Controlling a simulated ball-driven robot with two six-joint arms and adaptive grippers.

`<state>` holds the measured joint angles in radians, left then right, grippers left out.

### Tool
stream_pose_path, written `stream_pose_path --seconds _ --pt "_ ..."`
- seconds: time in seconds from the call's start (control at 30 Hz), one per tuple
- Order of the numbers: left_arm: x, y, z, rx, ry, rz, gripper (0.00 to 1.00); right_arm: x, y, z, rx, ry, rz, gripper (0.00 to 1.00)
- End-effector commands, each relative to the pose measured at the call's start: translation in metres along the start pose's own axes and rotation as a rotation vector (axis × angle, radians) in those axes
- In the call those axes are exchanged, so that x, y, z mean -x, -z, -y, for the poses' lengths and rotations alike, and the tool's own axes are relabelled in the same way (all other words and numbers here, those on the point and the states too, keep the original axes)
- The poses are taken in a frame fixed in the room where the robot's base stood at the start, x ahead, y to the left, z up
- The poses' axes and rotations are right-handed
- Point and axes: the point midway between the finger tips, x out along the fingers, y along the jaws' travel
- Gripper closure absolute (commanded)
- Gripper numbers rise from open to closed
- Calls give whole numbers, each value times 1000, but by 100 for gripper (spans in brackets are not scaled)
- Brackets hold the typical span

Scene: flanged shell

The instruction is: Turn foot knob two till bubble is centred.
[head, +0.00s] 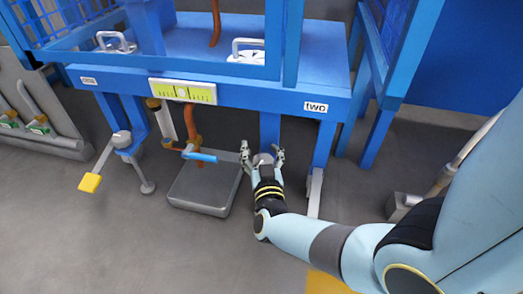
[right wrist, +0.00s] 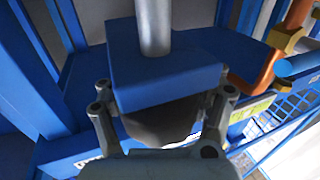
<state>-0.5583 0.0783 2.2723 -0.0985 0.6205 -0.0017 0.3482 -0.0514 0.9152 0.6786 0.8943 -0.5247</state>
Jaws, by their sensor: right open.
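The blue bench frame (head: 235,93) carries a yellow-green level vial (head: 181,92) with a small pale bubble near its middle; its exact offset is too small to judge. A label "two" (head: 316,107) is at the frame's right end. The grey foot knob (head: 263,160) below the frame is partly hidden by my right gripper (head: 263,153). In the right wrist view the dark knob (right wrist: 160,125) sits under a blue block (right wrist: 165,75), with the spread fingers of my right gripper (right wrist: 165,95) on either side. Contact cannot be told. My left gripper is out of view.
Another foot (head: 122,140) with a yellow-ended lever (head: 90,182) stands at the left. An orange pipe with a blue handle (head: 200,157) hangs over a grey block (head: 205,187), left of my right gripper. A blue post stands to its right. Open floor lies in front.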

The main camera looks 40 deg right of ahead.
Motion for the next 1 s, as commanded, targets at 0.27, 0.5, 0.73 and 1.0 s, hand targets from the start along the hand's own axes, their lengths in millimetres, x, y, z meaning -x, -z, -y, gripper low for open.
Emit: stream_pose_path --seconds 0.27,0.5,0.73,1.0 --pt "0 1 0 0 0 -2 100 4 0 0 -1 0 -1 38" --pt "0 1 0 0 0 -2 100 44 0 0 -1 -1 0 38" --pt "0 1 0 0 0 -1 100 72 0 0 -1 0 0 38" --pt "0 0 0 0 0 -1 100 75 0 0 0 0 -1 38"
